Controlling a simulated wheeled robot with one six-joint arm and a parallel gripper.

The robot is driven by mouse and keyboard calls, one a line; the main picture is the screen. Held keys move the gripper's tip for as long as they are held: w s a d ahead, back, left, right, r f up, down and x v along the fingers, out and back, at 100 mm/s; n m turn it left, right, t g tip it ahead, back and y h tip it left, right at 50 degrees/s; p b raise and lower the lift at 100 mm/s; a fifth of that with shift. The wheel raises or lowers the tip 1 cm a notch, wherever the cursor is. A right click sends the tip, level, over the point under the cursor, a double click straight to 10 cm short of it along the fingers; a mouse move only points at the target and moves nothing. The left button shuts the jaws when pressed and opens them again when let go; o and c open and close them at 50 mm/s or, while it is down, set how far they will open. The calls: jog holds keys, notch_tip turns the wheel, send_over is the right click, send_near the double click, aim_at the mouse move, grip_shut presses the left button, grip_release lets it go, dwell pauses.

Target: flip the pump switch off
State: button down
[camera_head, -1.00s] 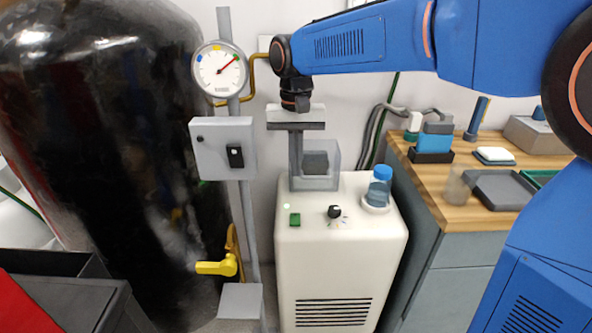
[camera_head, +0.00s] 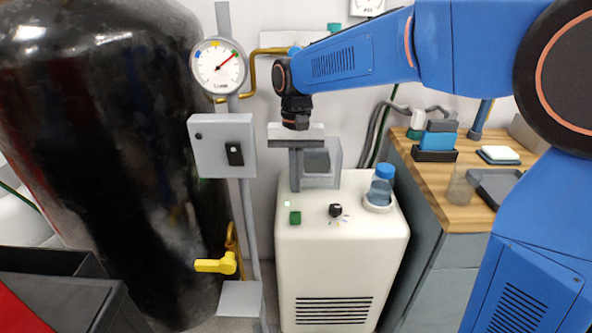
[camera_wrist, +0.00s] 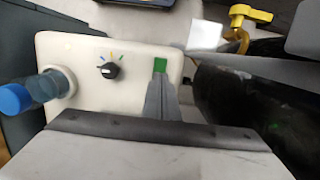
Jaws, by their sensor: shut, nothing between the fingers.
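A small green switch (camera_head: 295,217) sits on top of the white floor unit (camera_head: 345,265), left of a black knob (camera_head: 336,210). A small pale light is just behind it. In the wrist view the green switch (camera_wrist: 160,65) is just beyond my fingertips. My gripper (camera_head: 295,189) is shut and empty, pointing down over the back left of the unit's top. In the wrist view my gripper (camera_wrist: 160,82) covers the area right below the green patch; I cannot tell whether it touches. A black rocker switch (camera_head: 234,154) is on a grey box (camera_head: 210,165) on the pole.
A blue-capped bottle (camera_head: 383,180) stands at the unit's right back. A grey, partly clear box (camera_head: 325,165) is behind my gripper. A pole with a gauge (camera_head: 218,67), a yellow valve handle (camera_head: 216,265) and a large black tank (camera_head: 110,150) are left. A wooden counter (camera_head: 465,213) is right.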

aim_at(297, 219)
jog(key=f, duration=0.2)
jog(key=s+f, duration=0.1)
jog(key=f, duration=0.5)
jog(key=shift+s+f, duration=0.1)
jog(key=shift+s, duration=0.05)
jog(key=shift+s+f+t, duration=0.35)
jog(key=shift+s+t, duration=0.05)
jog(key=shift+t, duration=0.2)
jog(key=shift+w+f, duration=0.1)
jog(key=shift+w, duration=0.1)
jog(key=shift+w+d, duration=0.1)
jog(key=shift+w, duration=0.6)
